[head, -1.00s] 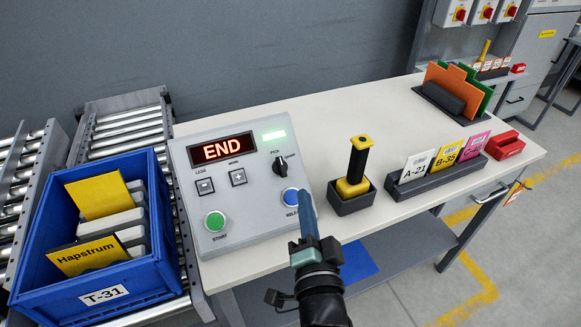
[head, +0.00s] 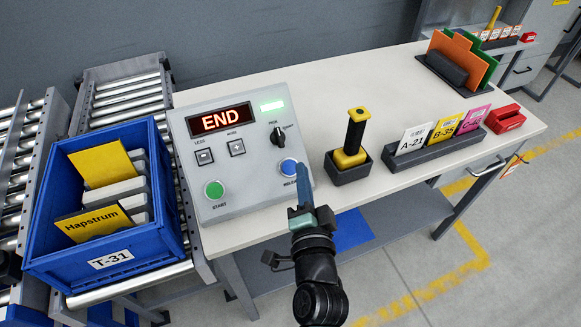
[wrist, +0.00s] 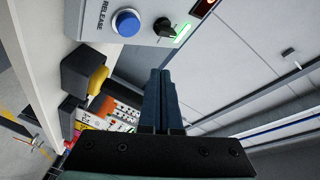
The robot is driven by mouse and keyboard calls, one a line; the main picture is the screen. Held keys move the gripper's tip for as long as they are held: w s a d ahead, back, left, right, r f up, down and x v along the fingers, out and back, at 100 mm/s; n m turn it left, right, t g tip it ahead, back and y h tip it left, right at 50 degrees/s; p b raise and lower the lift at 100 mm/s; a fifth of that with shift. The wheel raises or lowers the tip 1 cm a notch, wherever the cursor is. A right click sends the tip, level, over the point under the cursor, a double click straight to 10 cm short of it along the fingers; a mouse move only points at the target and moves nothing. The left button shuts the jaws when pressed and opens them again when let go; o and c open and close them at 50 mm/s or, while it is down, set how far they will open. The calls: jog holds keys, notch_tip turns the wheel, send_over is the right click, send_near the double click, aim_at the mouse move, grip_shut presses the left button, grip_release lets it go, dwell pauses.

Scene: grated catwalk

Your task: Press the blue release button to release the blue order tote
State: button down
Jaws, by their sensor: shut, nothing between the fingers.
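The blue release button (head: 288,166) sits at the lower right of the grey control panel (head: 243,178), beside its RELEASE label. It also shows at the top of the wrist view (wrist: 126,22), uncovered. My gripper (head: 302,168) is shut and empty. In the head view its tips overlap the panel edge just right of the button. In the wrist view the fingertips (wrist: 161,73) appear below and right of the button, apart from it in the picture. The blue order tote (head: 105,262), labelled T-31, stands on the roller conveyor at left, holding yellow-fronted items including one marked Hapstrum.
The panel has an END display (head: 221,120), a green START button (head: 214,189), a black knob (head: 278,136) and two small square keys. Right of it stand a yellow-black handle in a holder (head: 348,172) and a card rack (head: 436,150). The table middle behind them is clear.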

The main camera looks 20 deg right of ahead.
aim_at(290, 167)
jog(key=w+f, duration=0.4)
jog(key=shift+w+f+b, duration=0.2)
jog(key=shift+b, duration=0.25)
jog(key=shift+a, duration=0.1)
dwell(1.7)
jog(key=shift+w+f, duration=0.3)
